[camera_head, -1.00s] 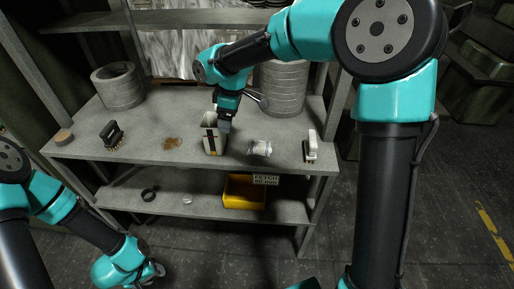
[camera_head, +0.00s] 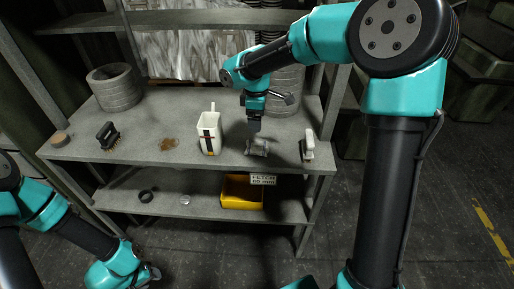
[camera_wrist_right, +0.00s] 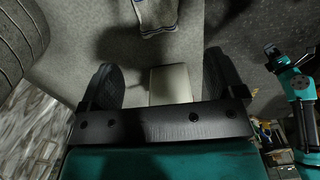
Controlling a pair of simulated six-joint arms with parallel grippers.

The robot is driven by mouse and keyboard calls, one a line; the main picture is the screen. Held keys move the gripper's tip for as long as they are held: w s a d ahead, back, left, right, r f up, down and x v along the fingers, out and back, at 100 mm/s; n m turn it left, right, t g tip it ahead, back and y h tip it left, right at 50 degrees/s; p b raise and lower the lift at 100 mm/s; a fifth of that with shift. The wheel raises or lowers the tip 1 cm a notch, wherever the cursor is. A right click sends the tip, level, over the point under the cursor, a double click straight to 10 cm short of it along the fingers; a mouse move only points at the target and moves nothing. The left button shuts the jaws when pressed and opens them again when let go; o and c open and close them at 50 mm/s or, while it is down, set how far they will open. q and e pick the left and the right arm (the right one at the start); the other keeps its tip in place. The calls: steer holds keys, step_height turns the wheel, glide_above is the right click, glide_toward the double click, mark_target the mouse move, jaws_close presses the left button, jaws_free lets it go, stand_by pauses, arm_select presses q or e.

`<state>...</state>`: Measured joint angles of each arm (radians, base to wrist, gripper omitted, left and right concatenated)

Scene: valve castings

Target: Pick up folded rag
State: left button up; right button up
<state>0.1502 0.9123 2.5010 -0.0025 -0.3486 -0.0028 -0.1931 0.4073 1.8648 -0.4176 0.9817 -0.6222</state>
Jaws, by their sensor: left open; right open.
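The folded rag (camera_head: 262,146) is a small pale grey bundle on the workbench's upper shelf, between the white jug and the white-handled brush. In the right wrist view the striped, pale cloth (camera_wrist_right: 158,14) lies at the top edge, partly cut off, beyond my fingertips. My right gripper (camera_head: 254,136) is above and close to the rag, pointing down. In the wrist view its two dark fingers (camera_wrist_right: 161,72) are spread wide, apart from the cloth. My left gripper (camera_head: 150,273) is low at the lower left, open, far from the rag.
A white jug (camera_head: 209,134) stands left of the rag; a white-handled brush (camera_head: 308,147) is to its right. A black-handled brush (camera_head: 108,137) sits farther left. Ring castings (camera_head: 115,88) stand behind. A yellow bin (camera_head: 240,193) is on the lower shelf.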

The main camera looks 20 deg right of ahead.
glide_above(257, 145)
steer(key=f, duration=0.8)
steer(key=shift+s+a+f, duration=0.1)
steer(key=shift+s+a, duration=0.05)
steer(key=shift+s, duration=0.05)
steer(key=shift+w+d+f, duration=0.1)
steer(key=shift+f, duration=1.2)
steer(key=shift+w+d+f, duration=0.1)
steer(key=shift+f, duration=1.2)
steer(key=shift+c, duration=0.3)
steer(key=c, duration=0.9)
steer(key=shift+r, duration=0.1)
steer(key=shift+c, duration=0.2)
